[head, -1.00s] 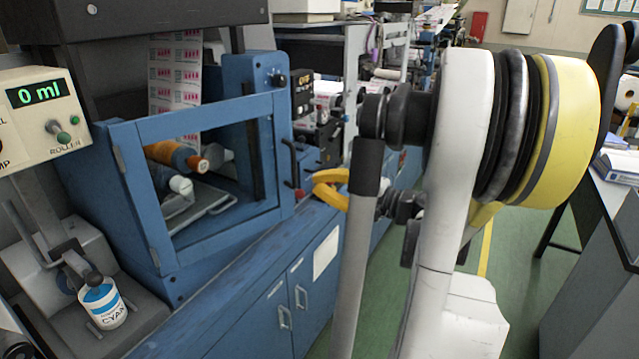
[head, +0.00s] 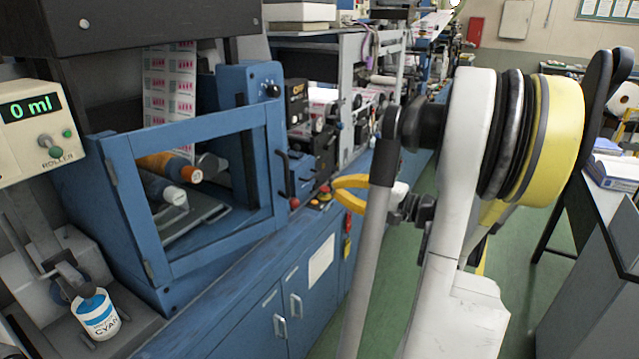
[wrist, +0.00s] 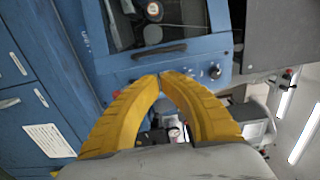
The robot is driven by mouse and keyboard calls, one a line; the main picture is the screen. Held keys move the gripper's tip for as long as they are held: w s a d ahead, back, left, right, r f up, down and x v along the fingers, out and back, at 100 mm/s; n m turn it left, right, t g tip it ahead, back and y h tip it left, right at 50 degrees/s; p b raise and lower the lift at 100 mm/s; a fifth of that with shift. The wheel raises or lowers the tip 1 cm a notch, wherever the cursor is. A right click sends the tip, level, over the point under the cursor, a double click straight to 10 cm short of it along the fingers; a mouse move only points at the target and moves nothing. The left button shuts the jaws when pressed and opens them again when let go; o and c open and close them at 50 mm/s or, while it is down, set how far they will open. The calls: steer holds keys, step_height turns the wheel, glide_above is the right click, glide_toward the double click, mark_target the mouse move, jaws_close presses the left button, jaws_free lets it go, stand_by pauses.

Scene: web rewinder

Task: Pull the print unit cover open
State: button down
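The print unit cover (head: 190,133) is a blue-framed window on the blue machine. Its hinges are on the left and a black handle (head: 283,174) is on its right edge. I cannot tell whether it stands slightly ajar. My gripper (head: 335,186) has yellow fingers and is to the right of the handle, apart from it. In the wrist view the handle (wrist: 158,50) lies just beyond the fingertips (wrist: 160,76). The fingertips meet or nearly meet, with nothing seen between them.
A control box (head: 35,120) reading 0 ml and a cyan ink pot (head: 96,314) are at the left. Blue cabinet doors (head: 283,305) are below the cover. A grey desk (head: 590,270) stands at the right.

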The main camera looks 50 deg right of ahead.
steer(key=shift+s+d+f, duration=0.1)
steer(key=shift+s+d, duration=0.3)
steer(key=shift+s, duration=0.25)
steer(key=shift+s+d, duration=0.4)
steer(key=shift+s, duration=0.2)
steer(key=w+a+f+n+g+y, duration=0.1)
steer(key=w+a+f+n+g, duration=0.3)
steer(key=a, duration=0.6)
steer(key=w+a+r+g+y, duration=0.1)
steer(key=w+a+g, duration=0.3)
steer(key=a, duration=0.7)
steer(key=s+a+f+n+h, duration=0.1)
steer(key=s+a+n, duration=0.2)
steer(key=a, duration=0.3)
steer(key=s+a+f+n+g+h, duration=0.1)
steer(key=s+a+n+h, duration=0.1)
steer(key=a+n, duration=0.3)
steer(key=s+a+f+n+g+h, duration=0.1)
steer(key=s+a+f+n+h, duration=0.1)
steer(key=a, duration=0.5)
steer(key=shift+s+a+n, duration=0.2)
steer(key=shift+s+n, duration=0.7)
steer(key=shift+s, duration=0.35)
